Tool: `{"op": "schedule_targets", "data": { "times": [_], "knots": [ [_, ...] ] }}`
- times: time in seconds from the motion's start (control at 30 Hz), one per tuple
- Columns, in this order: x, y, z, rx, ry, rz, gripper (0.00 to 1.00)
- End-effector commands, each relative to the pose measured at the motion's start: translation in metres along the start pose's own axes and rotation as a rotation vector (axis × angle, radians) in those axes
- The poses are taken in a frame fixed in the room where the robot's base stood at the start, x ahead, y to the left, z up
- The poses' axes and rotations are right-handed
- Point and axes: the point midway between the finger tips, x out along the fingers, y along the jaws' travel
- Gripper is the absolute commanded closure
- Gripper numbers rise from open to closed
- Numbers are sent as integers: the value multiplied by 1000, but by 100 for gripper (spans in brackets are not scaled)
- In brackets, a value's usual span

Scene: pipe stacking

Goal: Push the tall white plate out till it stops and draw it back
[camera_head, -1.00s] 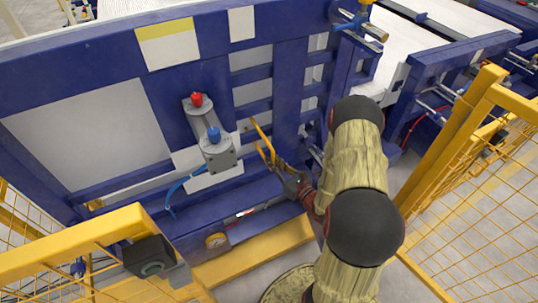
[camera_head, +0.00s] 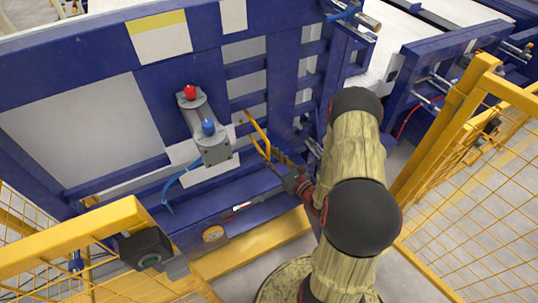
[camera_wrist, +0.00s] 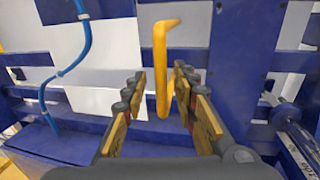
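A tall white plate (camera_wrist: 196,35) shows behind the blue frame in the wrist view. Part of it also shows through the frame openings in the head view (camera_head: 248,52). A yellow bent handle (camera_wrist: 161,72) stands upright in front of it; it also shows in the head view (camera_head: 256,133). I cannot tell exactly where the handle joins the plate. My gripper (camera_wrist: 160,90) is open, with a finger on each side of the handle's lower part and visible gaps on both sides. In the head view my gripper (camera_head: 276,160) is close to the handle's lower end.
A grey cylinder (camera_head: 207,135) with red and blue caps and a blue hose (camera_wrist: 86,45) lies left of the handle. Blue beams (camera_head: 289,75) surround the openings. Yellow mesh fences (camera_head: 490,150) stand at right and front left. A metal rod (camera_wrist: 295,145) lies right of my gripper.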

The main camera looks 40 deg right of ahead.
Motion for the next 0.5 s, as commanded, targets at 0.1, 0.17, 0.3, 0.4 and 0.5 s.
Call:
{"op": "schedule_targets", "data": {
  "times": [0.1,0.17,0.3,0.4,0.5],
  "knots": [
    [-21,-2,0,1,1,-7,72],
    [-32,-3,0,1,1,-8,72],
    [-59,-2,0,1,0,-8,72],
    [-75,-2,0,1,0,-8,72],
    [-88,-2,0,1,0,-7,72]
  ]
}}
